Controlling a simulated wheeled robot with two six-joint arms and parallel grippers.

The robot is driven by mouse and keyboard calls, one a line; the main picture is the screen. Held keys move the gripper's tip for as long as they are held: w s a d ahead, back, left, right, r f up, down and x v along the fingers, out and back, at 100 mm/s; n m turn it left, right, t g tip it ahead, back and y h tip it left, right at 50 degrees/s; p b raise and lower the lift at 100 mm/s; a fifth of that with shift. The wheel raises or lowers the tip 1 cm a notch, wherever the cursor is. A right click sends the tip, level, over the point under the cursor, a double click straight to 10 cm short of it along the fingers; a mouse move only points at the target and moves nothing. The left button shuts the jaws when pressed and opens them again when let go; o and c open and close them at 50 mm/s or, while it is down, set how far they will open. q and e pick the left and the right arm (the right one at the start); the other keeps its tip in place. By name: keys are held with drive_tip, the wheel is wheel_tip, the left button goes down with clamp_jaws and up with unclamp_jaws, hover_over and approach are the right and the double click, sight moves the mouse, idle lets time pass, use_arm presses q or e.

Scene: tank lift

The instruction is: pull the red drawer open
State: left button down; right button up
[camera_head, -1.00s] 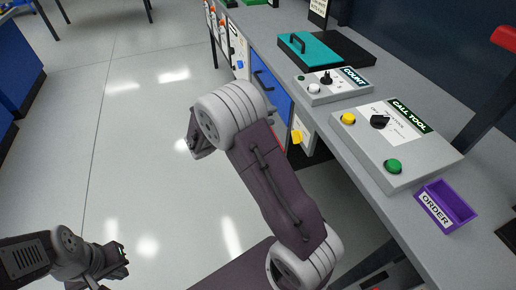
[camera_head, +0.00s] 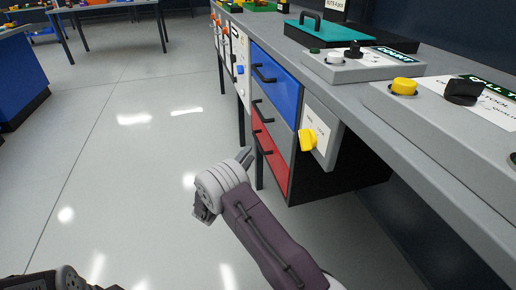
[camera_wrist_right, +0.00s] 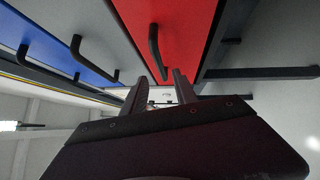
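The red drawer (camera_head: 277,165) is the lowest front in the cabinet under the bench and looks shut. Its black handle (camera_head: 263,141) is a bar across its upper part. My right gripper (camera_head: 246,156) is low, just left of and in front of this drawer. In the right wrist view its two fingers (camera_wrist_right: 155,90) are apart and empty. The red drawer (camera_wrist_right: 180,30) and its handle (camera_wrist_right: 154,52) show ahead of them, the handle near the line of the gap. I cannot tell whether they touch. My left gripper is mostly cut off at the bottom left.
Above the red drawer are a grey front and a blue drawer (camera_head: 276,84), each with a black handle. A panel with a yellow knob (camera_head: 308,140) stands right of them. The bench top (camera_head: 345,90) carries control boxes. The floor to the left is clear.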

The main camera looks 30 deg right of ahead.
drive_tip(key=f+b+x, duration=0.1)
drive_tip(key=b+x, duration=0.1)
drive_tip(key=x, duration=0.4)
drive_tip(key=shift+d+r, duration=0.3)
drive_tip(key=shift+r, duration=0.2)
drive_tip(key=shift+w, duration=0.1)
clamp_jaws()
drive_tip(key=shift+f, duration=0.1)
idle(0.5)
